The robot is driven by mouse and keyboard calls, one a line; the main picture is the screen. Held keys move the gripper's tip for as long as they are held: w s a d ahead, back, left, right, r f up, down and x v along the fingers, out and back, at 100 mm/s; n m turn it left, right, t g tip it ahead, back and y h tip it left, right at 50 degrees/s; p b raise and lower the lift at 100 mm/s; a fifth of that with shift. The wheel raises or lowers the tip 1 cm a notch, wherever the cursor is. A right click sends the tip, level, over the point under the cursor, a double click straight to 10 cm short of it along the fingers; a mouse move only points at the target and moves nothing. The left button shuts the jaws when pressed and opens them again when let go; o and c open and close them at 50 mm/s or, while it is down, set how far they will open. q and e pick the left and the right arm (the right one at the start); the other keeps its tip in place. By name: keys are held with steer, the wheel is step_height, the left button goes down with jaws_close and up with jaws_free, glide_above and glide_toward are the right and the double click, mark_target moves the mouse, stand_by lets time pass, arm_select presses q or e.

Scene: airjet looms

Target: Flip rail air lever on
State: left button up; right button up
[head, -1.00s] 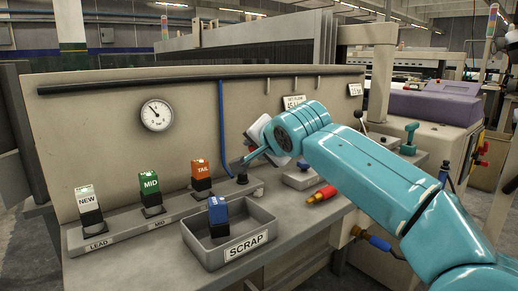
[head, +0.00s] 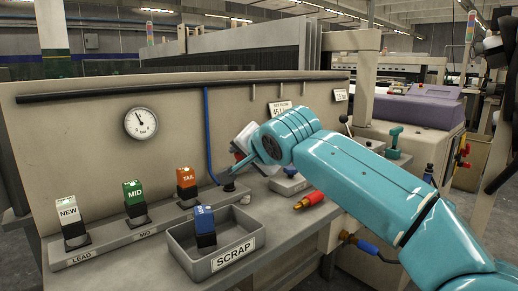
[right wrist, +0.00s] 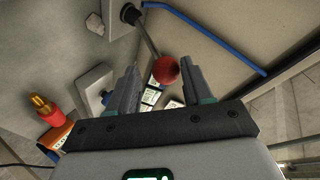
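The rail air lever is a thin metal rod with a red ball knob (right wrist: 165,70) on a round black base (right wrist: 130,13), seen in the right wrist view. In the head view only its dark base (head: 229,187) shows clearly; my gripper covers most of the rest. My right gripper (right wrist: 158,88) is open, one finger on either side of the knob, with visible gaps. I cannot tell whether the knob lies fully between the fingertips or just beyond them. In the head view my right gripper (head: 238,163) is low over the ledge. My left gripper is not in view.
A grey scrap tray (head: 195,262) holds a blue block. White, green and orange labelled blocks stand on a rack (head: 110,246) at left. A red nozzle (head: 309,201) lies right of the lever. A blue hose (head: 208,130) runs down the panel beside a gauge (head: 141,123).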

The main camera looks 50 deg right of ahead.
steer(key=p+v, duration=0.3)
steer(key=v, duration=1.1)
steer(key=shift+s+r, duration=0.2)
steer(key=shift+s, duration=0.05)
steer(key=shift+a, duration=0.1)
